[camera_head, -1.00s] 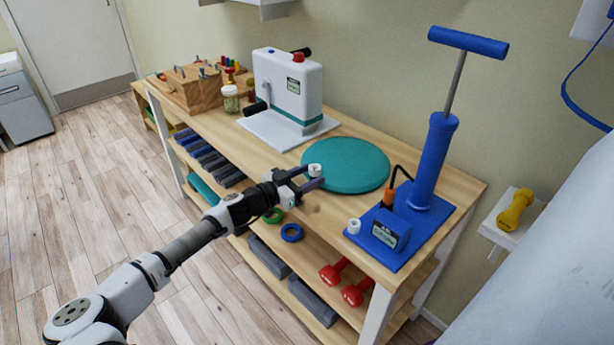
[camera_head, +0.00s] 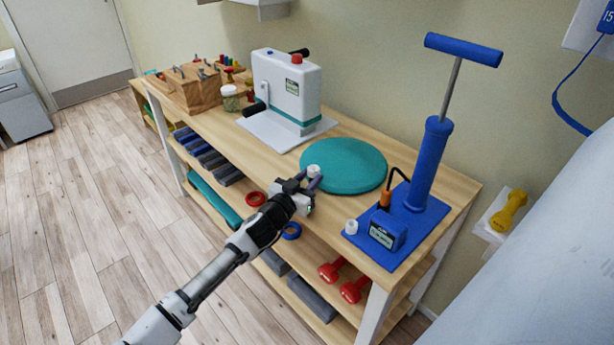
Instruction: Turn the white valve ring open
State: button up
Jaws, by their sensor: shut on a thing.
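The white valve ring (camera_head: 313,171) is a small white cylinder at the near left edge of the round teal cushion (camera_head: 352,166) on the table. My gripper (camera_head: 311,180) reaches it from the front, low over the table edge. Its fingers are shut on the ring, which shows partly above and between them. The near side of the ring is hidden by the fingers, and I cannot make out any mark of how far it is turned.
A blue pump (camera_head: 427,165) stands on a blue plate to the right, with a white cylinder (camera_head: 351,227) and a gauge box (camera_head: 387,230). A white machine (camera_head: 288,88) stands behind left.

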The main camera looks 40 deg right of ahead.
jog(key=shift+s+n+t, duration=0.1)
jog(key=shift+n+t, duration=0.2)
jog(key=shift+t, duration=0.2)
jog(key=o, duration=1)
jog(key=shift+b+v, duration=1.75)
jog(key=shift+v, duration=5.15)
jog(key=shift+r, duration=0.2)
